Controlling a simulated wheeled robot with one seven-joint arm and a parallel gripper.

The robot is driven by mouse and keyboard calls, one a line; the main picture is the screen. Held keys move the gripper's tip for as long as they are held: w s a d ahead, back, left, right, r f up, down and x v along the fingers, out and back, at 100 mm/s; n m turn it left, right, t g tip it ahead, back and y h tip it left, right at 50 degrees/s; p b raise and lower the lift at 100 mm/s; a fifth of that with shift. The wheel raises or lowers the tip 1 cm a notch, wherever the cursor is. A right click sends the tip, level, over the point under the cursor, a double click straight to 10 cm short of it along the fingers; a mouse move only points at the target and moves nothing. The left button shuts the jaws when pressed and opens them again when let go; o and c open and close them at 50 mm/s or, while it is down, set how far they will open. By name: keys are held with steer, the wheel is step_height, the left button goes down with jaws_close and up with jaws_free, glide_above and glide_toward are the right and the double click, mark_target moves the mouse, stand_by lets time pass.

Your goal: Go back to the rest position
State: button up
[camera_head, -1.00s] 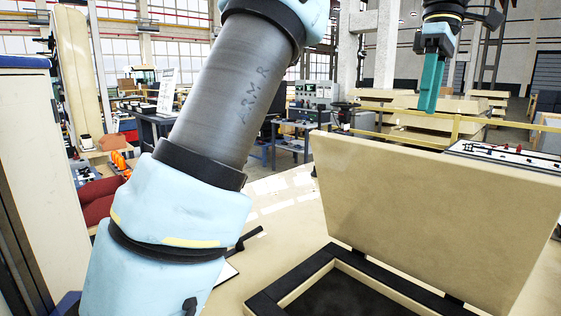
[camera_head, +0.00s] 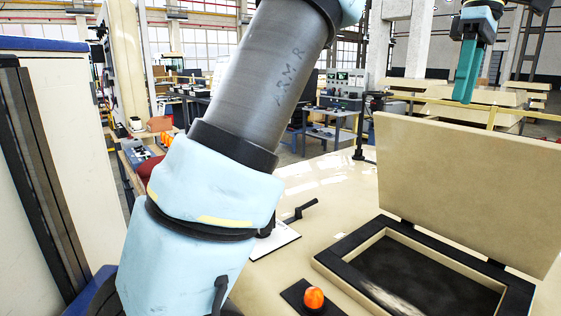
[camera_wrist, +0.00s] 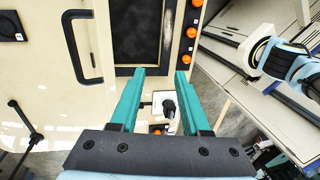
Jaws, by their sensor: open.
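My gripper (camera_head: 467,72) hangs at the upper right of the head view, high above the raised beige lid (camera_head: 470,180). Its teal fingers point down. In the wrist view my gripper (camera_wrist: 160,73) shows two teal fingers spread apart with nothing held between them. Below them lies the beige panel top with a dark, open recess (camera_wrist: 137,35). My arm crosses the middle of the head view.
The open black-rimmed compartment (camera_head: 420,285) sits under the lid. An orange knob (camera_head: 314,298) on a black plate stands in front, and a black lever (camera_head: 298,211) lies beyond. A black loop handle (camera_wrist: 82,47) sits left in the wrist view. Workbenches stand behind.

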steer(key=w+a+f+m+t+h+b, duration=0.15)
steer(key=w+a+f, duration=0.35)
steer(key=a+f, duration=0.5)
steer(key=w+a+f+m+b, duration=0.1)
steer(key=w+a+f+m, duration=0.3)
steer(key=a+f, duration=0.7)
steer(key=s+a+f+m, duration=0.1)
steer(key=s+a+f, duration=0.1)
steer(key=a+f, duration=0.2)
steer(key=s+a+f+m+t+b, duration=0.1)
steer(key=s+a+f, duration=0.2)
steer(key=a, duration=0.4)
steer(key=s+a+f+m, duration=0.1)
steer(key=s+a+f, duration=0.2)
steer(key=a+f, duration=0.3)
steer(key=shift+a, duration=0.25)
steer(key=shift+t+h, duration=0.25)
